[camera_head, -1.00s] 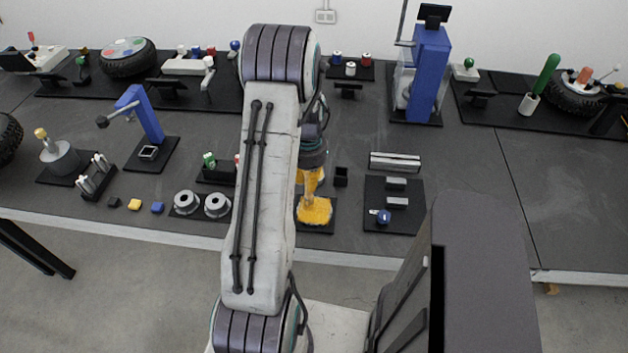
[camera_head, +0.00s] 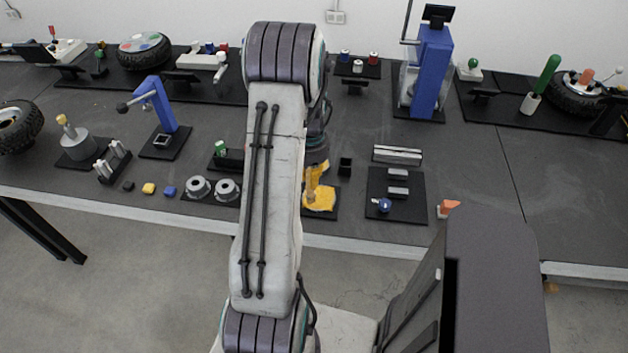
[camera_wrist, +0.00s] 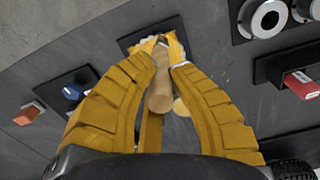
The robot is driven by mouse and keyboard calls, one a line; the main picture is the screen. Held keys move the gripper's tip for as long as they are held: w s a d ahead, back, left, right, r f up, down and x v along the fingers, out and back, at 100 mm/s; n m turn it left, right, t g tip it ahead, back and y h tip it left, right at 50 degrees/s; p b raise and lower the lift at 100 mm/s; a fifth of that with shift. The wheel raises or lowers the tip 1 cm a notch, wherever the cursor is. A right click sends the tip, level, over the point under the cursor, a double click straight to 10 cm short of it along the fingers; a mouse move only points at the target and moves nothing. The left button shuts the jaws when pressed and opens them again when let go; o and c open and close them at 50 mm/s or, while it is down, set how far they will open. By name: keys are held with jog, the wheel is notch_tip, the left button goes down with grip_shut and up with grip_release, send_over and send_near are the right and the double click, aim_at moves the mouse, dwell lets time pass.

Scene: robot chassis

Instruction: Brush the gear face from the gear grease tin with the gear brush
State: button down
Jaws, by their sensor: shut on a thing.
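My gripper (camera_wrist: 164,45) has yellow fingers closed around a tan handle (camera_wrist: 160,88), which appears to be the gear brush. A round tan end shows beside the handle, partly behind a finger. The fingertips are over a small dark mat (camera_wrist: 131,41) in the wrist view. A pale edge shows around the fingertips, perhaps the gear face; it is mostly covered. In the head view my gripper (camera_head: 319,198) is low over the same mat, partly behind my arm. The bristles are hidden, and whether they touch anything cannot be told. I cannot identify the grease tin with certainty.
Two grey ring-shaped parts (camera_head: 198,187) lie left of my arm. A dark mat (camera_head: 410,220) with grey blocks and a blue round piece (camera_head: 384,205) lies right. An orange piece (camera_head: 449,207) sits near the front edge. A blue stand (camera_head: 431,70) rises behind. Bare table lies far right.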

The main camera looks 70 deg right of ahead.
jog(key=shift+r+p, duration=1.4)
jog(key=shift+r, duration=1.15)
